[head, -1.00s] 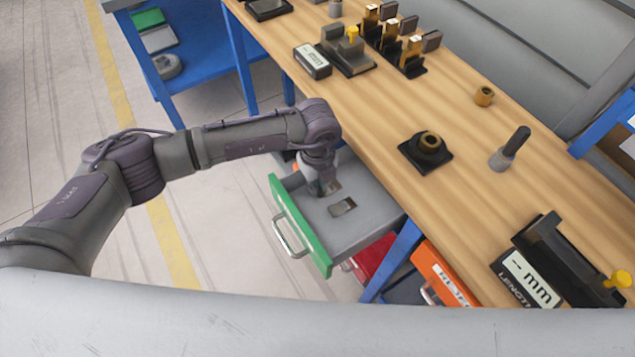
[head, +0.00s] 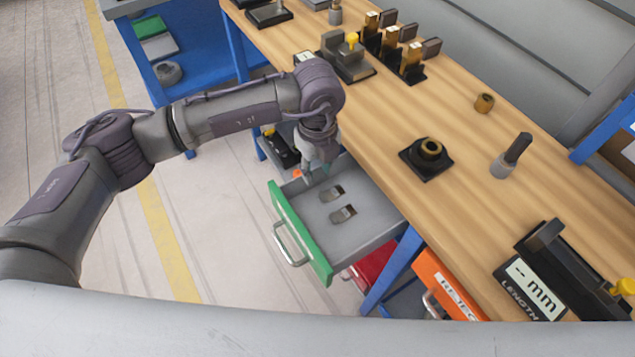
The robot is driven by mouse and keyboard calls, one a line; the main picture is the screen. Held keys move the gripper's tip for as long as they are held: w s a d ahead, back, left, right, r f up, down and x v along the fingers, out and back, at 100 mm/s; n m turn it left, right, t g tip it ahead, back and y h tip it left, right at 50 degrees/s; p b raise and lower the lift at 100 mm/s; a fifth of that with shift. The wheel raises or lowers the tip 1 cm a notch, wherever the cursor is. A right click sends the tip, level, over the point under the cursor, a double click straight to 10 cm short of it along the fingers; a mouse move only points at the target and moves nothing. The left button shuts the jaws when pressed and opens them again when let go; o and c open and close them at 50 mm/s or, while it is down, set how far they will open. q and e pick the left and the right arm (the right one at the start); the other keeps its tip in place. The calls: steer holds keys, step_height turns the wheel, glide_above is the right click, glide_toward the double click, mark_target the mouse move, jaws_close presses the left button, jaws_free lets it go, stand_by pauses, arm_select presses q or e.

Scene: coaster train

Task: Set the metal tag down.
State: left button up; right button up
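Two small metal tags lie flat in the open green-fronted drawer (head: 365,237), one (head: 331,193) nearer the back left and one (head: 343,214) nearer the front. My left gripper (head: 315,173) points down over the drawer's back-left end, above and apart from the tags. No tag shows in it. Its fingers are small and partly hidden by the wrist, so I cannot tell how far apart they are. My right gripper is not in view.
The wooden bench (head: 385,185) runs along the drawer's right side. It carries a black base with a brass ring (head: 428,155), a grey post (head: 508,160) and a length gauge (head: 545,275). A red drawer (head: 372,273) and an orange reject bin (head: 445,285) sit below.

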arm_select(q)
steer(key=shift+r, duration=1.55)
steer(key=shift+c, duration=0.2)
